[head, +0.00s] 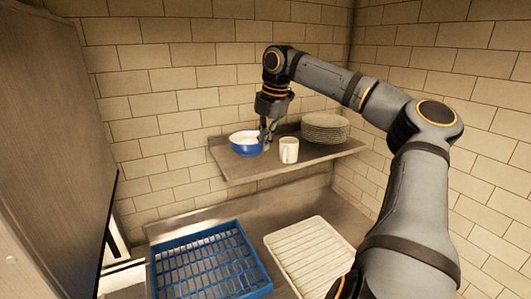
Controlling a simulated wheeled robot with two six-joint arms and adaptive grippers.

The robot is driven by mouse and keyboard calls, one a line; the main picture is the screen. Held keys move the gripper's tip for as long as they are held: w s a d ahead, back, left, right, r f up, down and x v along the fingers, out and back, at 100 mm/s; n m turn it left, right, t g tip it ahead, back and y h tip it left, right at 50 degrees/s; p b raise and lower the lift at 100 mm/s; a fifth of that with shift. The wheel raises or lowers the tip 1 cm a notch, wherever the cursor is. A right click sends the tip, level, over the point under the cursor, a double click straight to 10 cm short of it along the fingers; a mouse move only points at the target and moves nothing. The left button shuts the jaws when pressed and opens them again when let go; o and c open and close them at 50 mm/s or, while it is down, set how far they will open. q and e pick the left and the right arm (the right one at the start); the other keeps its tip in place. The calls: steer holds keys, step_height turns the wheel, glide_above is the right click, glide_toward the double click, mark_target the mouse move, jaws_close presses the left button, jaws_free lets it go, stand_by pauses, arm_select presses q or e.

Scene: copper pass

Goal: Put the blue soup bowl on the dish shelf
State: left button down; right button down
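The blue soup bowl (244,150), with a white inside, is upright at the left end of the dish shelf (240,173), a metal shelf on the tiled wall. It appears to rest on the shelf. My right gripper (268,138) points down at the bowl's right rim, and its fingers partly hide that side. I cannot tell whether the fingers grip the rim or are only beside it. My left gripper is out of view.
A white mug (289,150) stands on the shelf just right of my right gripper. A stack of plates (325,128) stands behind it to the right. Below are a blue dish rack (265,284) and a white ribbed tray (309,258). A dark panel (55,130) stands at left.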

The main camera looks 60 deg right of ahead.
steer(key=shift+w+d+f+p, duration=0.1)
steer(key=shift+w+d+f, duration=0.15)
steer(key=shift+f, duration=0.25)
steer(key=shift+w+d+f+p, duration=0.1)
steer(key=shift+w+d+f, duration=0.1)
steer(key=shift+d+f, duration=0.25)
steer(key=shift+w+d+f+p, duration=0.1)
steer(key=shift+w+d+f, duration=0.15)
steer(key=shift+f, duration=0.25)
steer(key=x, duration=0.2)
steer(key=b+x, duration=0.1)
steer(key=x, duration=0.1)
steer(key=shift+s+d, duration=0.1)
steer(key=shift+s, duration=0.1)
steer(key=shift+d, duration=0.15)
steer(key=shift+f, duration=0.15)
steer(key=c, duration=1.5)
jaws_free()
steer(key=p+v, duration=0.2)
steer(key=v, duration=1)
steer(key=shift+s, duration=0.1)
